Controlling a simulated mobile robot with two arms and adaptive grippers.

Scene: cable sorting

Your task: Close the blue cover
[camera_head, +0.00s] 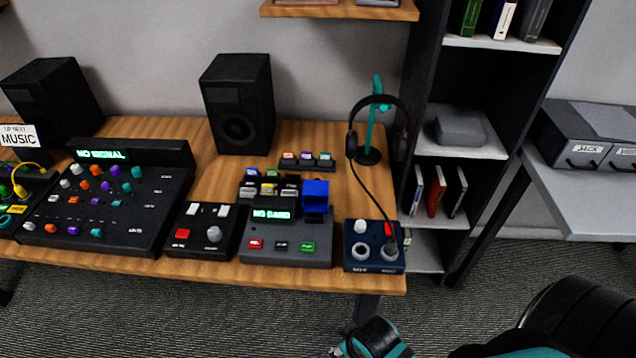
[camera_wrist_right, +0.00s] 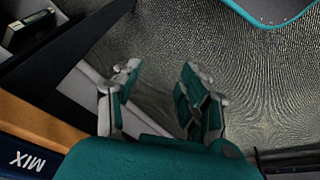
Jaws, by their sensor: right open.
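The blue cover (camera_head: 316,192) stands raised at the back right of a grey device (camera_head: 287,250) with a lit "NO CARD" display, on the wooden table. The cover looks open, tilted up. My right gripper (camera_head: 345,347) is at the bottom of the head view, below the table's front edge and well apart from the cover. In the right wrist view the right gripper (camera_wrist_right: 160,92) is open and empty, its two fingers spread over the carpet. My left gripper is not in view.
A dark blue box (camera_head: 374,258) with a cable plugged in sits right of the grey device. A headphone stand (camera_head: 371,135) and speaker (camera_head: 238,105) stand behind. The table's front edge (camera_head: 200,267) lies between my right gripper and the devices. A shelf (camera_head: 462,145) stands to the right.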

